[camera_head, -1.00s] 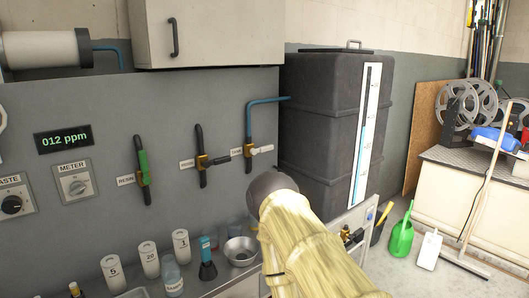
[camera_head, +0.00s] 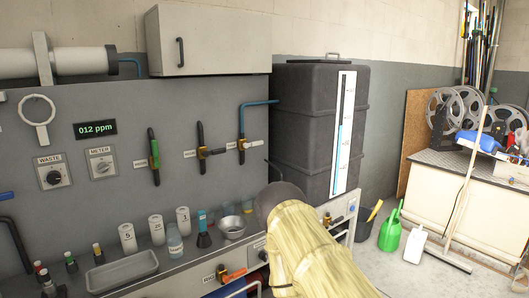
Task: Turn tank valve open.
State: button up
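Three valves sit in a row on the grey wall panel. The right one (camera_head: 243,144) has a white lever pointing right, and a blue pipe (camera_head: 258,103) runs from above it to the black tank (camera_head: 308,125). The middle valve (camera_head: 202,152) has a black lever pointing right. The left valve (camera_head: 154,160) has a green lever lying upright along its pipe. The labels are too small to read surely. My arm, in a yellow sleeve with a dark round end, reaches up from the bottom, below and right of the right valve. My gripper itself does not show; the arm hides that area.
A counter below the panel holds white canisters (camera_head: 157,230), a blue-capped bottle (camera_head: 203,230), a metal bowl (camera_head: 232,226) and a tray (camera_head: 122,271). An orange-handled valve (camera_head: 233,275) sits under the counter. A green watering can (camera_head: 390,232) stands on the floor at right.

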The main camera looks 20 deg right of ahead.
aim_at(246, 144)
jog(key=u, duration=0.1)
jog(key=k, duration=0.35)
jog(key=z, duration=0.9)
jog(key=i, duration=1.2)
jog(key=u, duration=0.65)
